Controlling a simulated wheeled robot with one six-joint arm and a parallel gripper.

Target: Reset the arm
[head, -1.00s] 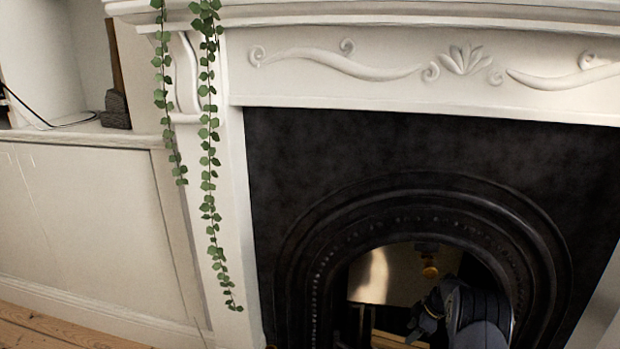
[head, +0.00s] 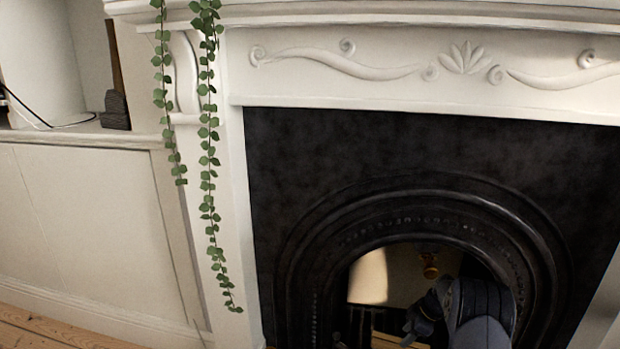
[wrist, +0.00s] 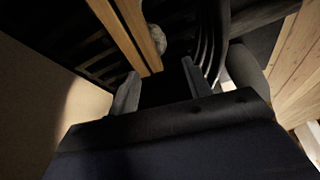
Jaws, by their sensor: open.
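My gripper (head: 426,322) shows low in the head view, in front of the arched fireplace opening, with my dark arm beside it on the right. In the wrist view its two grey fingers (wrist: 163,78) stand apart, and the gap between them looks empty. Past the fingertips are wooden strips (wrist: 135,30), a pale rounded lump (wrist: 156,38) and dark bars. How far the fingers are from these I cannot tell.
The black fireplace surround (head: 330,150) and white mantel (head: 350,95) fill the head view. An ivy strand (head: 208,150) hangs at left. A brass knob (head: 431,272) shows inside the arch. Wooden floorboards (head: 40,330) show bottom left and at right in the wrist view (wrist: 295,65).

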